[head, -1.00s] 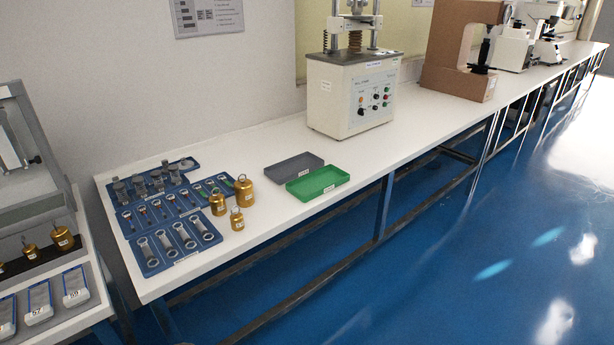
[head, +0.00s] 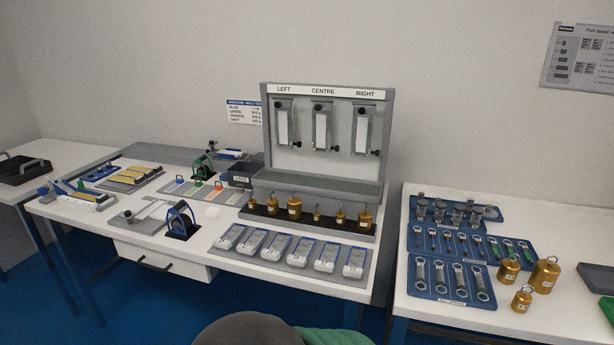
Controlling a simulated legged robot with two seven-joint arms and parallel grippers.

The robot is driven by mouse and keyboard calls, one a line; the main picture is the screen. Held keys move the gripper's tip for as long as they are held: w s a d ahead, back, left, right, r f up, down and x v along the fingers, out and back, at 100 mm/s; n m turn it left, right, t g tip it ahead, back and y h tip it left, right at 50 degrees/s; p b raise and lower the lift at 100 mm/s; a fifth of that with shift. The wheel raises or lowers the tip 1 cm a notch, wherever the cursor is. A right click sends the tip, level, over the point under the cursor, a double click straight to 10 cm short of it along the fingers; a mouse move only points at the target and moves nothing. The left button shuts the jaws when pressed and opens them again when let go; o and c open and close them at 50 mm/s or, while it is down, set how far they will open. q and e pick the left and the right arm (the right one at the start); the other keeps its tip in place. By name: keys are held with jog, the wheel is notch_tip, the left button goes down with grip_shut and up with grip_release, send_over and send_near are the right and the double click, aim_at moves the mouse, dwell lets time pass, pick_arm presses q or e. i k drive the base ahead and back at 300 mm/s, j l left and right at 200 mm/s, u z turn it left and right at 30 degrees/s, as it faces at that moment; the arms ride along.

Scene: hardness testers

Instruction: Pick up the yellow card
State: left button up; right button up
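Several flat yellow strips (head: 130,176) lie on a grey tray at the left of the long white table. More yellow shows on a blue-and-white device (head: 72,190) at the table's left end. At this size I cannot tell which of these, if any, is the yellow card. A grey strip (head: 207,189) with small coloured pieces, among them green and orange, lies right of the yellow strips. Neither of my grippers is in view.
A grey stand (head: 325,135) marked LEFT, CENTRE, RIGHT rises at the back. Brass weights (head: 294,208) and several grey-white cases (head: 273,247) are before it. A second table (head: 440,312) holds blue tool trays. A dark rounded object (head: 250,332) shows at the bottom edge.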

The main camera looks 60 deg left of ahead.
aim_at(102, 198)
jog(key=u, duration=3.3)
